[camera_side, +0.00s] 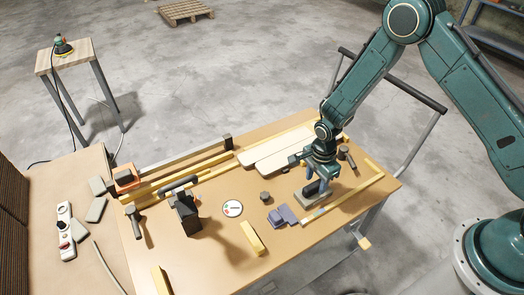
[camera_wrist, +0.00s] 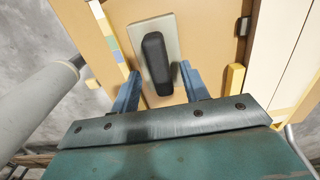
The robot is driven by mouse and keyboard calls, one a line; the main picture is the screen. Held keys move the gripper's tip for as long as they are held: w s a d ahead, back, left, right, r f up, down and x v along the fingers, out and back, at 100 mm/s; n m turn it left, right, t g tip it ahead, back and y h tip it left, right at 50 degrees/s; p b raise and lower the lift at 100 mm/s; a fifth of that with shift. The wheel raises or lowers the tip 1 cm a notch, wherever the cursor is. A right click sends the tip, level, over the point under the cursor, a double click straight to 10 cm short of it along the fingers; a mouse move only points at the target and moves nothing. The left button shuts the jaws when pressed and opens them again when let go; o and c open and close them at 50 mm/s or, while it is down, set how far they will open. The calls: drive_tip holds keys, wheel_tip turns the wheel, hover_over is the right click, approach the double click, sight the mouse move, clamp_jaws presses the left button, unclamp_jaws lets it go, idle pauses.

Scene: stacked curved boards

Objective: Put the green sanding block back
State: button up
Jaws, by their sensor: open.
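A sanding block with a pale grey-green base and a black handle (camera_wrist: 155,62) lies on the workbench (camera_wrist: 225,45), between my open fingers in the wrist view. It also shows under my gripper in the side view, where its pale base (camera_side: 309,198) is partly hidden by the fingers. My gripper (camera_wrist: 160,76) points down at it, one blue finger on each side of the handle; I cannot tell whether they touch it. In the side view my gripper (camera_side: 318,184) is low over the right part of the bench.
A purple block (camera_side: 284,215) lies just left of the sanding block. Pale curved boards (camera_side: 270,150) lie behind. A black clamp-like block (camera_side: 187,215) and a round dial (camera_side: 232,208) stand further left.

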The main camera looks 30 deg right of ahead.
wheel_tip(320, 180, up, 10)
idle(0.6)
drive_tip(key=shift+r, duration=0.15)
idle(0.3)
wheel_tip(320, 180, up, 12)
drive_tip(key=n+t, duration=0.1)
drive_tip(key=n, duration=0.3)
hover_over(315, 184)
drive_tip(key=s+d, duration=0.2)
drive_tip(key=s+d+r+n+t, duration=0.2)
drive_tip(key=s+r+n, duration=0.35)
drive_tip(key=r, duration=0.45)
drive_tip(key=s+d+r+n+t, duration=0.1)
drive_tip(key=s+r+n, duration=0.3)
drive_tip(key=s, duration=0.4)
drive_tip(key=s+d+r+n+t, duration=0.1)
drive_tip(key=s+d+r+n, duration=0.1)
drive_tip(key=s, duration=0.6)
drive_tip(key=shift+s+r+n+t, duration=0.35)
drive_tip(key=shift+r+n, duration=0.5)
drive_tip(key=shift+n, duration=0.4)
